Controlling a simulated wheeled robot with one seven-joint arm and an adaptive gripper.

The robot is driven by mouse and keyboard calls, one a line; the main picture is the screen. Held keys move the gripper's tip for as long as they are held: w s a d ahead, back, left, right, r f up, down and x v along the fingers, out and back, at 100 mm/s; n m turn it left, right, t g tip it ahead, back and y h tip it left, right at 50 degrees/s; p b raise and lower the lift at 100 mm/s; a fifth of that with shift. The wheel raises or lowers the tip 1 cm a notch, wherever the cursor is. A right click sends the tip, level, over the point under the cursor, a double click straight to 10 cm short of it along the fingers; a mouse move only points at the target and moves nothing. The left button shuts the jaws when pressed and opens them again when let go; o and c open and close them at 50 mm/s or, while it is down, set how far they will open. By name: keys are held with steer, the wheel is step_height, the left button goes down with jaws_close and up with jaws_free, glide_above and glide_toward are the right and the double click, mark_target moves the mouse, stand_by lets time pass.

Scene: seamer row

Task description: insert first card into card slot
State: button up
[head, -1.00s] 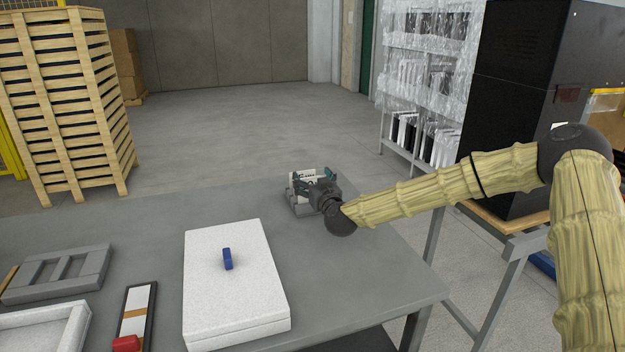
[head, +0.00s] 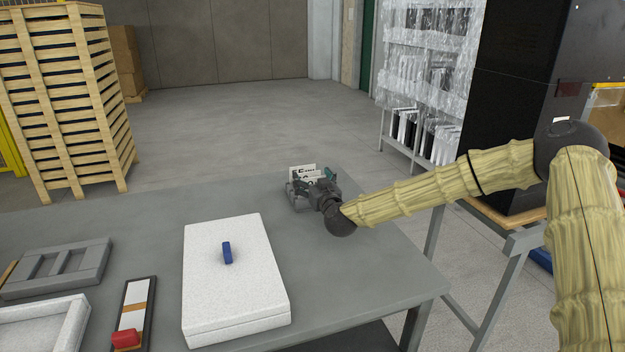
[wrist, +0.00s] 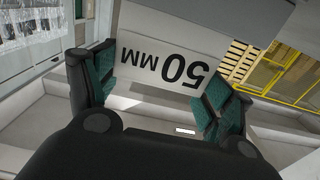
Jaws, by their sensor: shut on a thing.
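A white card (wrist: 165,62) with black "50 MM" lettering, upside down in the wrist view, sits between the green-padded fingers of my gripper (wrist: 158,84), which is shut on it. White card faces with black lettering (head: 301,171) show just beyond the fingers.
The grey table (head: 356,270) carries a white lidded box (head: 225,295) with a blue handle (head: 227,252), a grey compartment tray (head: 55,268), a white open tray (head: 75,325) and a narrow dark tray with a red block (head: 126,338). The table between box and holder is clear.

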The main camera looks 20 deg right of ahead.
steer(key=shift+f, duration=0.25)
steer(key=o, duration=0.7)
steer(key=shift+s, duration=0.15)
steer(key=s, duration=1.1)
steer(key=shift+s+d, duration=0.25)
steer(key=shift+s, duration=0.1)
